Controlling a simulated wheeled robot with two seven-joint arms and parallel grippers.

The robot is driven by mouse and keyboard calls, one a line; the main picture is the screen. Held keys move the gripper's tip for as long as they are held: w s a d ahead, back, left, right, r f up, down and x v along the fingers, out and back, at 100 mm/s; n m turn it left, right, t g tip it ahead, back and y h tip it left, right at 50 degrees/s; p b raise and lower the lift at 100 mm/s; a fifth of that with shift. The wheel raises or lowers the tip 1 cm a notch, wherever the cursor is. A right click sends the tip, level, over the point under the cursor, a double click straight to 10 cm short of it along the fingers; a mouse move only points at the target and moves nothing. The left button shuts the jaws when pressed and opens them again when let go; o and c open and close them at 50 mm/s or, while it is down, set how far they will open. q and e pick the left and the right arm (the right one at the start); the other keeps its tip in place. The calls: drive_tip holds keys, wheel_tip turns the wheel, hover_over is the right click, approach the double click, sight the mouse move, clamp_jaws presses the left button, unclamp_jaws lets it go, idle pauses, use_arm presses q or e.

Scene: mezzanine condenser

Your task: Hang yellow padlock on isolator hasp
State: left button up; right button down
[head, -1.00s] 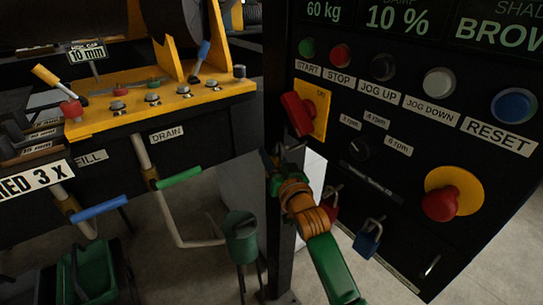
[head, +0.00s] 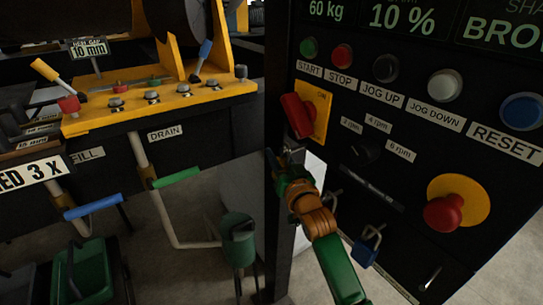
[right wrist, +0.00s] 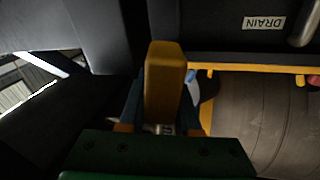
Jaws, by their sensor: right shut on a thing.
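The isolator (head: 301,113) has a red handle on a yellow plate, at the left side of the black control panel. Its hasp is too small and dark to make out. My right gripper (head: 287,162) is just below the isolator, by the panel's left edge. In the right wrist view it is shut on the yellow padlock (right wrist: 165,85), whose yellow body stands between the fingers. The shackle cannot be made out there, and the padlock is not clear in the head view. Whether it touches the isolator cannot be told. My left gripper is not in view.
A blue padlock (head: 367,246) hangs low on the panel, right of my right forearm. A red emergency button (head: 443,213), a selector knob (head: 364,151) and push buttons stick out nearby. Pipes with blue and green (head: 177,178) handles are to the left.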

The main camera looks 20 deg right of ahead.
drive_tip(key=shift+d+f, duration=0.2)
drive_tip(key=shift+f, duration=0.1)
drive_tip(key=c, duration=0.5)
unclamp_jaws()
drive_tip(key=shift+f, duration=0.1)
